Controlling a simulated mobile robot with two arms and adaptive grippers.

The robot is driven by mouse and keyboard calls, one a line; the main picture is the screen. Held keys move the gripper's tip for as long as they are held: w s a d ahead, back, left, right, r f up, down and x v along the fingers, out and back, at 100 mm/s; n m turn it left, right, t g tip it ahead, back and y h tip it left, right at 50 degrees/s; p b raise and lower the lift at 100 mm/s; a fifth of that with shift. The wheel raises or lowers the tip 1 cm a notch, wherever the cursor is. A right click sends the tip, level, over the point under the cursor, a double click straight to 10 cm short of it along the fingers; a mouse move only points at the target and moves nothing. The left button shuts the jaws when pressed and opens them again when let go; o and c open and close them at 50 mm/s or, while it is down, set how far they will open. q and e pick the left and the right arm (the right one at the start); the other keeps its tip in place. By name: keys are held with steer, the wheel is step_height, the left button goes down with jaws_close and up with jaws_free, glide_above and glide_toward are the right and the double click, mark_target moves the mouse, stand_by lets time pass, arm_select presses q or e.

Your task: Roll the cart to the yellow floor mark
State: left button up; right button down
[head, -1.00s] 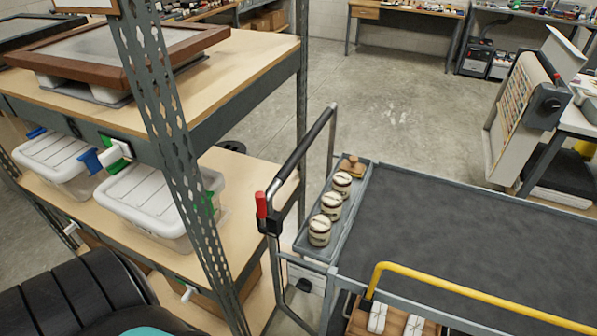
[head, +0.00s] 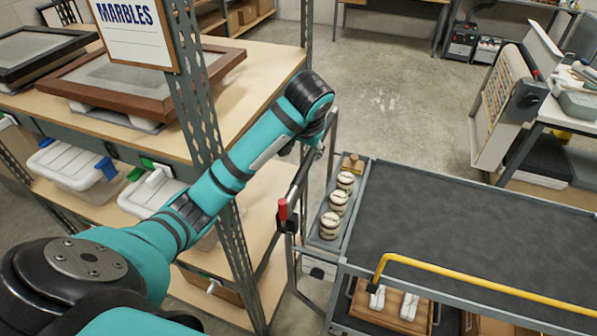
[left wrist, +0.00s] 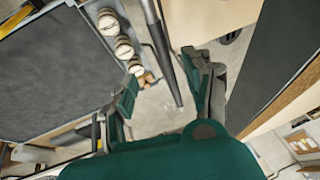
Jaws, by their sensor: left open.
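The cart (head: 460,215) has a dark grey top, a side tray with several round cream jars (head: 338,201), and a yellow rail (head: 480,287). Its upright push handle (head: 297,183) with a dark grip is at its left end, next to the shelf rack. My left gripper (head: 316,143) is by the top of that handle, partly hidden behind my wrist. In the left wrist view my left gripper (left wrist: 165,92) is open, and the handle bar (left wrist: 161,48) runs between the spread fingers, with gaps visible. I cannot make out a yellow floor mark. My right gripper is out of view.
The shelf rack (head: 205,120) with framed trays and white-lidded boxes (head: 75,165) stands close to the handle. A red-tipped lever (head: 283,210) sticks up beside it. Bare concrete floor (head: 400,110) lies beyond the cart. A workbench (head: 565,110) is at the right.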

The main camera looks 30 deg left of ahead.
mark_target(301, 174)
arm_select(q)
steer(key=x, duration=1.6)
steer(key=shift+f+p, duration=0.1)
steer(key=shift+p, duration=0.2)
steer(key=shift+w+a+f, duration=0.1)
steer(key=shift+w+f, duration=0.15)
steer(key=shift+f, duration=0.2)
steer(key=c, duration=0.9)
jaws_close()
